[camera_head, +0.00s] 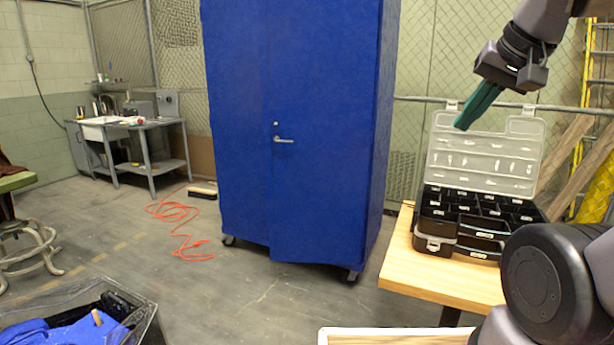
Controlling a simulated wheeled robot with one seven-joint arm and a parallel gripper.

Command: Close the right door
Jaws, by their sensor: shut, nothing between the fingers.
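A tall blue cabinet (235,120) on casters stands in the middle of the view, its top cut off by the frame. Its right door (320,190) carries a silver lever handle (284,140) near its left edge. The door's lower left corner hangs lower in the picture than the left door's bottom edge, so it looks slightly ajar, its free edge standing forward. My gripper (464,125), with teal fingers, is at the upper right, pointing down and left. It is shut and empty, to the right of the cabinet and apart from it.
A wooden table (425,270) with an open black toolbox (470,220) stands at the right, below my gripper. An orange cord (180,215) lies on the floor left of the cabinet. A bin (145,325) with blue cloth is at lower left. Floor before the cabinet is clear.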

